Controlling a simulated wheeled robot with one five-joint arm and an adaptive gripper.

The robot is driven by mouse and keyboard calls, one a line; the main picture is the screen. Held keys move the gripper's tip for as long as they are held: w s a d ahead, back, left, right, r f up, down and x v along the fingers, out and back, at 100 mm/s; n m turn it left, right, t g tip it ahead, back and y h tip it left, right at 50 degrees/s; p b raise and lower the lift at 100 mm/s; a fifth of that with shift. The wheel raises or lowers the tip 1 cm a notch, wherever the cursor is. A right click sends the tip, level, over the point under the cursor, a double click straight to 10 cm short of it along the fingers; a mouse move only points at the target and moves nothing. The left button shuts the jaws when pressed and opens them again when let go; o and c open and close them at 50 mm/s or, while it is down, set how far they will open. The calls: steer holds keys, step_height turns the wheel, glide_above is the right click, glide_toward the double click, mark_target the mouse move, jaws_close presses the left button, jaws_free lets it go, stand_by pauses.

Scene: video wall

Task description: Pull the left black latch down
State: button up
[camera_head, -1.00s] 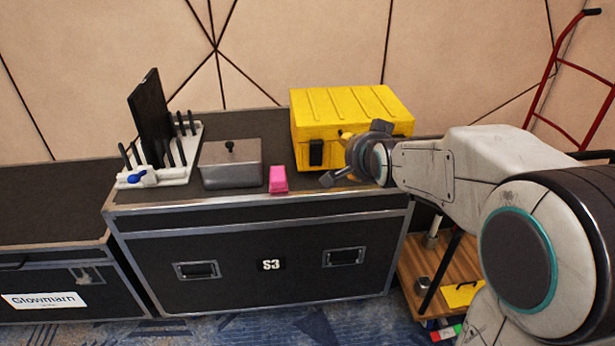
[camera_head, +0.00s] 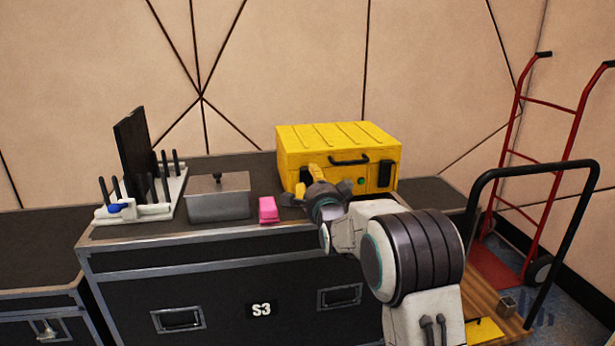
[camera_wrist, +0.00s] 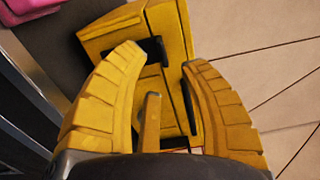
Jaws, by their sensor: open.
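The yellow case (camera_head: 338,140) stands on the black flight case, with a black carry handle (camera_head: 350,161) and a right black latch (camera_head: 386,173) on its front. In the wrist view, the left black latch (camera_wrist: 152,48) shows on the yellow case (camera_wrist: 110,30), close to the tip of the left-hand finger. My gripper (camera_wrist: 162,58) is open there, with its yellow fingers apart. I cannot tell whether a finger touches the latch.
A pink block (camera_head: 268,209) and a lidded metal box (camera_head: 218,199) lie left of my gripper on the black flight case (camera_head: 210,265). A white rack (camera_head: 150,208) with a dark panel stands farther left. A red hand truck (camera_head: 533,160) and a black-handled cart (camera_head: 560,205) are at right.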

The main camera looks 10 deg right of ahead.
mark_target(308, 172)
steer(key=shift+w, duration=2.7)
steer(key=shift+o, duration=0.2)
jaws_close()
